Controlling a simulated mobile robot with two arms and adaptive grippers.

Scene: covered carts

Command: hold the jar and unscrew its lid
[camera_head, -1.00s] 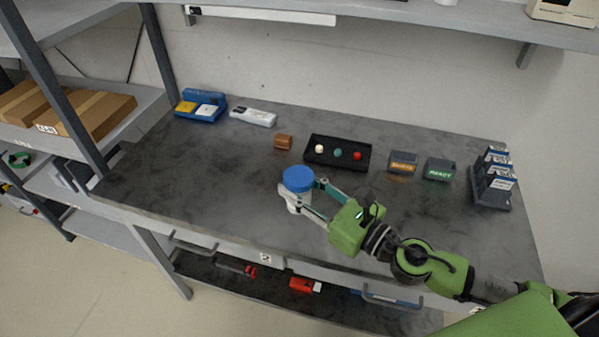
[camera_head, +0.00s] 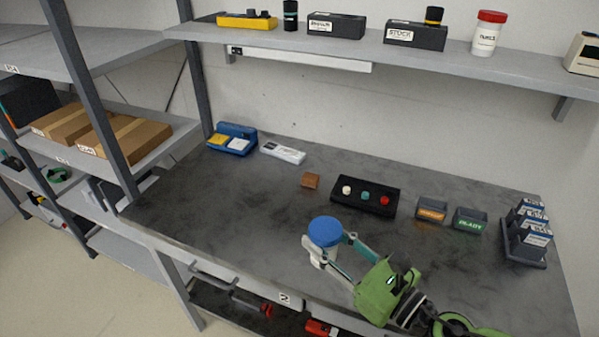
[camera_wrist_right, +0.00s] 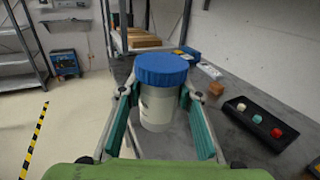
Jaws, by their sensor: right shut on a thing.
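A white jar (camera_head: 322,258) with a blue lid (camera_head: 325,231) is at the front middle of the dark bench, upright. My right gripper (camera_head: 333,253) has its teal-padded fingers on both sides of the jar, shut on it. In the right wrist view the jar body (camera_wrist_right: 157,108) is between the two fingers, and the blue lid (camera_wrist_right: 161,68) sits on its top, above the fingers. I cannot tell whether the jar's base touches the bench. My left gripper is not in view.
Behind the jar are a brown block (camera_head: 311,180), a black tray (camera_head: 378,209) with three coloured knobs, and two labelled bins (camera_head: 431,209). A card rack (camera_head: 527,250) stands at right. A red-lidded jar (camera_head: 487,32) is on the upper shelf. The bench's left half is mostly clear.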

